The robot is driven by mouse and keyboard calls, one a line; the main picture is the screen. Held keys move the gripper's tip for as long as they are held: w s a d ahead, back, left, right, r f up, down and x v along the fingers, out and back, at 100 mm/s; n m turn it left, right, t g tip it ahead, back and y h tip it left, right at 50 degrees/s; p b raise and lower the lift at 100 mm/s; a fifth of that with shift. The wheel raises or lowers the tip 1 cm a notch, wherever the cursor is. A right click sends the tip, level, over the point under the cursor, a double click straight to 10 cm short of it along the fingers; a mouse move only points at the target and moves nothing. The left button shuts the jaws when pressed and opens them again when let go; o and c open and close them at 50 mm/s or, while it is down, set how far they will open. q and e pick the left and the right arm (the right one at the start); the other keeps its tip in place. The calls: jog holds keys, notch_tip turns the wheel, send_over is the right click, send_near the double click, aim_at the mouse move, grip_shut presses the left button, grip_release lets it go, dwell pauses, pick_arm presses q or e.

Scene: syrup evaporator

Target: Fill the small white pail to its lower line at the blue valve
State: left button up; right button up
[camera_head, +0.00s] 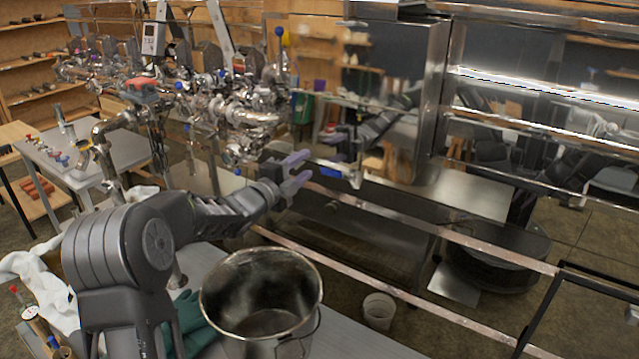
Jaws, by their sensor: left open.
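Several blue handles show: one at the front of the steel pan (355,178), and one high on the pipework (279,33). I cannot tell which is the task's blue valve. My left gripper (303,170) is open and empty, its two pale purple fingers apart, in front of the steel pan and left of the lower blue handle. My right gripper is out of view.
A large open metal pail (262,337) stands on the grey bench, beside a dark green glove (193,318) and a white cloth (42,275). Dense pipework (240,112) fills the back left. Steel rails (400,212) cross in front of the evaporator. Floor shows at right.

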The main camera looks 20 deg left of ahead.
pick_arm(q)
jog(key=b, duration=0.6)
send_near(326, 172)
jog(key=shift+s+a, duration=0.1)
jog(key=shift+s, duration=0.2)
jog(key=w+p, duration=0.1)
jog(key=w, duration=0.1)
jog(key=w+p, duration=0.1)
jog(key=w, duration=0.2)
jog(key=w+d+p, duration=0.1)
jog(key=w, duration=0.1)
jog(key=shift+w, duration=0.35)
